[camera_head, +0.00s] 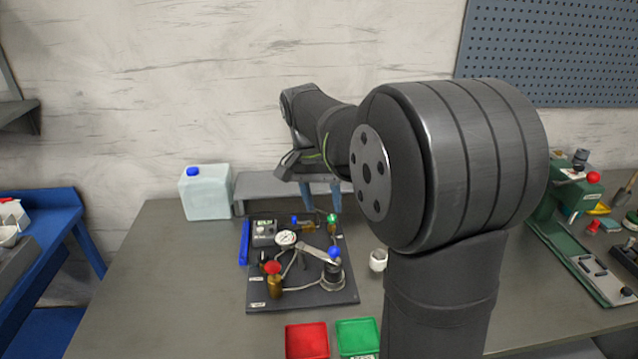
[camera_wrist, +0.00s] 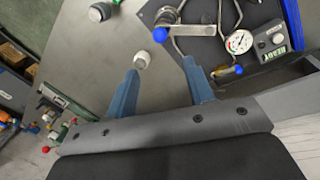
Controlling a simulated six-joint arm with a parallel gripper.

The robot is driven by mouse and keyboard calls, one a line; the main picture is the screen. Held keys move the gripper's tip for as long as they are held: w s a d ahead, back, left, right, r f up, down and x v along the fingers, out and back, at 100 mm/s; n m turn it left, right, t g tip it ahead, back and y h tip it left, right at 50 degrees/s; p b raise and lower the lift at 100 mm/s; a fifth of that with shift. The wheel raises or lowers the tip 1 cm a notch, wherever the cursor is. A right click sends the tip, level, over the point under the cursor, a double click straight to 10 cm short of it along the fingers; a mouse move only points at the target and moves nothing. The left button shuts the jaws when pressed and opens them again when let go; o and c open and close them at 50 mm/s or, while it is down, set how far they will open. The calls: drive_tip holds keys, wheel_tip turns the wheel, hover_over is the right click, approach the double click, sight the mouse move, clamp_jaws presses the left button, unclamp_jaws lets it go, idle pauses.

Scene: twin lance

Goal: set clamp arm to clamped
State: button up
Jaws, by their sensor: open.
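The clamp arm (camera_head: 314,250) is a flat grey metal bar with a blue ball knob (camera_head: 334,252) at its right end, on a dark fixture board (camera_head: 262,292). The knob end is by a dark round post on the board's right side. In the wrist view, the bar (camera_wrist: 196,31) and blue knob (camera_wrist: 160,35) are near the top. My gripper (camera_head: 321,206) is above the board's far edge, behind the clamp arm. In the wrist view, my gripper (camera_wrist: 161,68) has its blue fingers apart with nothing held between them. The bar's contact with the post is unclear.
The board also carries a red knob (camera_head: 272,267), a gauge (camera_head: 287,238), a green-topped part (camera_head: 332,218) and a small box (camera_head: 264,231). A white cup (camera_head: 378,260) stands right of the board. Red (camera_head: 307,341) and green (camera_head: 357,338) trays are in front.

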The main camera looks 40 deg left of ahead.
sight(333, 248)
drive_tip(key=shift+s+a+r, duration=0.1)
drive_tip(key=shift+a+r, duration=0.1)
drive_tip(key=shift+r, duration=0.85)
drive_tip(key=shift+s+a+r, duration=0.1)
drive_tip(key=shift+a+r, duration=0.05)
drive_tip(key=shift+r, duration=0.9)
drive_tip(key=d+f, duration=0.1)
drive_tip(key=f, duration=0.4)
drive_tip(key=w+d+f, duration=0.1)
drive_tip(key=f, duration=0.5)
drive_tip(key=d+f, duration=0.1)
drive_tip(key=f, duration=0.5)
drive_tip(key=shift+w+d+f, duration=0.1)
drive_tip(key=shift+w+f, duration=0.05)
